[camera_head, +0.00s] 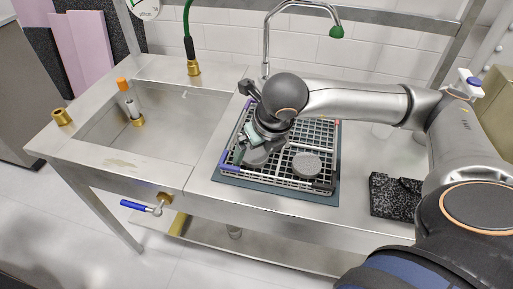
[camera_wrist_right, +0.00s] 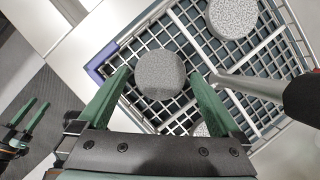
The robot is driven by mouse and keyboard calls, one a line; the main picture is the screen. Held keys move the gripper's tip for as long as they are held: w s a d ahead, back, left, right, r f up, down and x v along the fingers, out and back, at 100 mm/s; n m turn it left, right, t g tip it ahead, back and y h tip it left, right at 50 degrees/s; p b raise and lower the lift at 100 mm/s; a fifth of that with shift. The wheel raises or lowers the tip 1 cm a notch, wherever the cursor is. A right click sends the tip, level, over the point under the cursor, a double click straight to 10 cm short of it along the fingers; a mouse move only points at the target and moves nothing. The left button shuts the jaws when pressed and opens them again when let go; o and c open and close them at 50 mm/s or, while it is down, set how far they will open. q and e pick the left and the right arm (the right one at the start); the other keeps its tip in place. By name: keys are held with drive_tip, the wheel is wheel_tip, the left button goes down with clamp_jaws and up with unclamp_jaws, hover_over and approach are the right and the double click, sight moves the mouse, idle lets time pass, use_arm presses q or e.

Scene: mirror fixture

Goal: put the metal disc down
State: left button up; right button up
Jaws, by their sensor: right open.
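A round grey speckled metal disc (camera_wrist_right: 160,74) lies flat on the wire grid between my right gripper's fingertips; it also shows under the gripper in the head view (camera_head: 256,157). My right gripper (camera_wrist_right: 161,72) is open, with a green finger on each side of the disc and a narrow gap at both sides. In the head view the wrist partly hides this gripper (camera_head: 247,148). A second disc (camera_wrist_right: 232,17) lies farther along the grid. A sliver of another disc (camera_wrist_right: 202,130) shows by the right finger. My left gripper (camera_wrist_right: 28,115) is open and empty at the wrist view's left edge.
The grid rack (camera_head: 325,135) sits on a dark mat on the steel counter. A curved faucet (camera_head: 267,40) stands behind it. The sink basin (camera_head: 165,120) is at left. A black speckled block (camera_head: 395,195) lies at right. A grey bar crosses the rack in the wrist view.

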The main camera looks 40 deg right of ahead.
drive_tip(key=p+v, duration=0.1)
drive_tip(key=v, duration=1.1)
